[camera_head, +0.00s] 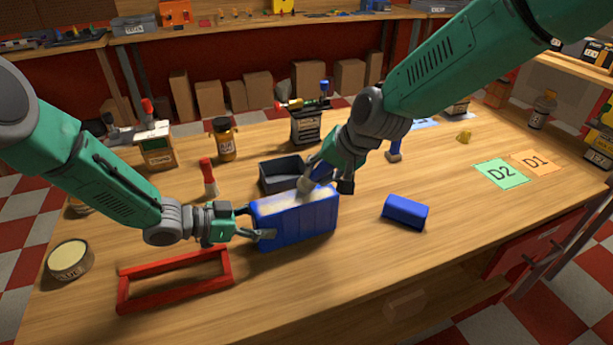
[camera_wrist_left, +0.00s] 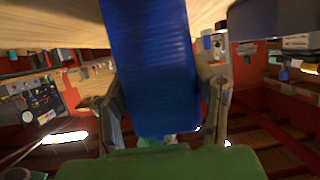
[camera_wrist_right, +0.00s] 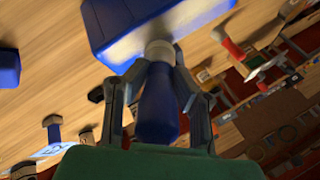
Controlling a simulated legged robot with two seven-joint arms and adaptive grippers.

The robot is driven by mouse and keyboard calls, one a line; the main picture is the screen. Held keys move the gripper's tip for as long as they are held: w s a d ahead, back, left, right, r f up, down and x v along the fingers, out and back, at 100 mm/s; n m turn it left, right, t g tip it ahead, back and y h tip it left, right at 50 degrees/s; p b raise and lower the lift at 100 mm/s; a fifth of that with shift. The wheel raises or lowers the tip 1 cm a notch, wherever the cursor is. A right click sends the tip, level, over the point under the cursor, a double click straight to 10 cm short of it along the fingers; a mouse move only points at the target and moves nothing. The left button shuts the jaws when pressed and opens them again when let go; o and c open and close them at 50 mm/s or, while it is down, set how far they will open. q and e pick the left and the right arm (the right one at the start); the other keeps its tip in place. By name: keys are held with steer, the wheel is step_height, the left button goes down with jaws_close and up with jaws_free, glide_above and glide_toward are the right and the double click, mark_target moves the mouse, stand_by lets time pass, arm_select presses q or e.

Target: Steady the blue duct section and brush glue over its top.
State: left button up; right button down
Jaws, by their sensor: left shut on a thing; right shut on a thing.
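The blue duct section (camera_head: 298,222) stands on the wooden table in front of me, with a pale whitish layer along its top. My left gripper (camera_head: 256,224) is shut on its left end; the section also fills the left wrist view (camera_wrist_left: 150,60) between the fingers. My right gripper (camera_head: 326,177) is shut on a blue-handled brush (camera_wrist_right: 158,105). The brush's pale head (camera_head: 305,186) is at the section's top, and in the right wrist view its head meets the pale surface (camera_wrist_right: 160,30).
A red frame (camera_head: 175,282) lies front left, beside a glue tub (camera_head: 70,260). A dark tray (camera_head: 285,172) sits behind the section. A smaller blue piece (camera_head: 405,212) lies to the right, with clear table around it. Cards D2 (camera_head: 501,173) and D1 (camera_head: 536,162) lie far right.

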steer(key=shift+w+d, duration=1)
steer(key=shift+d, duration=1.6)
steer(key=shift+s+a, duration=1.05)
steer(key=shift+a, duration=1.65)
steer(key=shift+s+a, duration=1)
steer(key=shift+a, duration=1.75)
steer(key=shift+s+a, duration=1.05)
steer(key=shift+a, duration=1.65)
steer(key=shift+a+r, duration=0.15)
steer(key=shift+a, duration=0.05)
step_height(320, 180, up, 8)
steer(key=shift+f, duration=0.2)
arm_select(q)
steer(key=o, duration=1.4)
steer(key=shift+c, duration=0.2)
